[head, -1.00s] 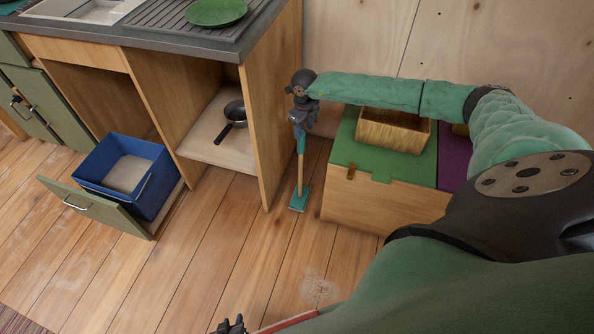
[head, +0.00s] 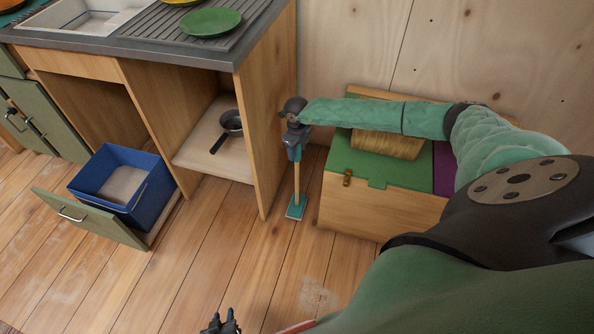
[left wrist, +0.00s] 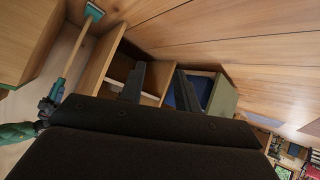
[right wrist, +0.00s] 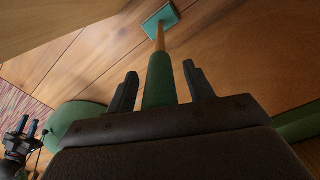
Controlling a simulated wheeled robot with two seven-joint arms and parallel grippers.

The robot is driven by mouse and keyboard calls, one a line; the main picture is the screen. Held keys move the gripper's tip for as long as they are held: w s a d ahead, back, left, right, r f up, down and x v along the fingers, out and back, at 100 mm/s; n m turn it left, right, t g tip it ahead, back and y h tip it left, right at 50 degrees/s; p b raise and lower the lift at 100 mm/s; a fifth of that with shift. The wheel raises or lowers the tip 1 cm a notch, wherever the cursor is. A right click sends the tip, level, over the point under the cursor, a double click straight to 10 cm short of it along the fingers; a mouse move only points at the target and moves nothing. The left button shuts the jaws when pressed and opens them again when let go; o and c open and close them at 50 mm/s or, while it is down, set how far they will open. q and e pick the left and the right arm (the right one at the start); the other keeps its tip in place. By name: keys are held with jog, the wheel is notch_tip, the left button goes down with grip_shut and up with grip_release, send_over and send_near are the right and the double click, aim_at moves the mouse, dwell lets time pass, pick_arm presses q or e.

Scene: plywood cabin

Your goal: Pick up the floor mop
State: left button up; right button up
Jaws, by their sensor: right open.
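The floor mop has a teal flat head (head: 296,207) on the floor and a thin wooden pole. It stands nearly upright between the cabinet's side and the wooden bench. My right gripper (head: 294,150) is at the mop's upper part. In the right wrist view, the mop's green grip (right wrist: 159,82) lies between my right gripper's two spread fingers, with visible gaps on both sides. My left gripper (head: 222,326) is low at the bottom edge of the head view, away from the mop. In the left wrist view its fingers (left wrist: 160,82) are apart with nothing between them.
The cabinet side panel (head: 268,120) is close left of the mop. The bench (head: 375,208) with a green lid is close right. A pulled-out drawer (head: 90,218) with a blue bin (head: 150,195) juts out at left. The floor in front is clear.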

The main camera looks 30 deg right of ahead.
jog(key=c, duration=0.9)
jog(key=shift+r, duration=0.1)
